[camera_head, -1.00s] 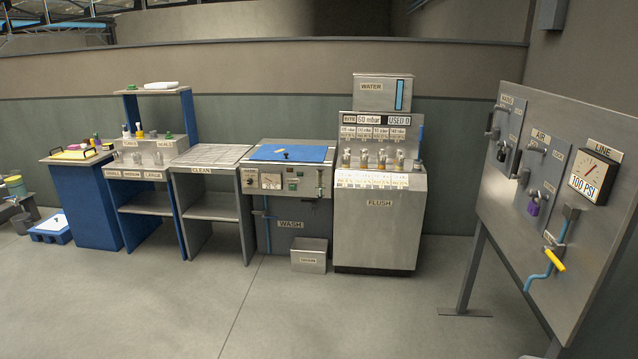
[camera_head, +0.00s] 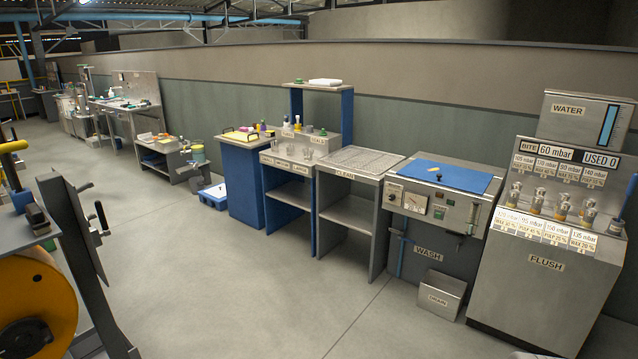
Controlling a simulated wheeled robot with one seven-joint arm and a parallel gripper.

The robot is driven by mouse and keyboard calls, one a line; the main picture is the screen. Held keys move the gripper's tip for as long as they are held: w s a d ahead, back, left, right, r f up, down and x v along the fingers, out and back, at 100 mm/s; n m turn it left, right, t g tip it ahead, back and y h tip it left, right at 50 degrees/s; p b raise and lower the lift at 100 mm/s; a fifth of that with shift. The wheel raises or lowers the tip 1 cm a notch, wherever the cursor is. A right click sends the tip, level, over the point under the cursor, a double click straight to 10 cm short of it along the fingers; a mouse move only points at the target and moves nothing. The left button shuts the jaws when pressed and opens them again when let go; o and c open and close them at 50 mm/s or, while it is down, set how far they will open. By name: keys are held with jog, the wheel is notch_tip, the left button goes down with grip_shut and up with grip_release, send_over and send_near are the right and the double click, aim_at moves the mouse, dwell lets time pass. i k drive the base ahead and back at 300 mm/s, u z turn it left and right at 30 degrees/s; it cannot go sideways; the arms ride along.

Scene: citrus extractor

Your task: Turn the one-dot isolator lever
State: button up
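My gripper is not in view. No lever with a readable one-dot mark shows. At the left edge, a grey upright panel (camera_head: 70,225) is seen nearly edge-on. Any dots on that face are hidden or too small to tell.
A yellow-orange reel (camera_head: 35,305) stands in the left foreground, close to the panel. A flush cabinet (camera_head: 540,285), a wash bench (camera_head: 440,205), a clean rack (camera_head: 358,160) and a blue-sided bench (camera_head: 240,180) line the wall. The middle floor (camera_head: 240,280) is clear.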

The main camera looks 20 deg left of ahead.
aim_at(101, 214)
jog(key=u, duration=1.15)
jog(key=i, duration=1)
jog(key=u, duration=1.2)
jog(key=i, duration=0.25)
jog(key=z, duration=0.05)
jog(key=k, duration=0.5)
jog(key=z, duration=0.7)
jog(key=i, duration=0.9)
jog(key=u, duration=1.25)
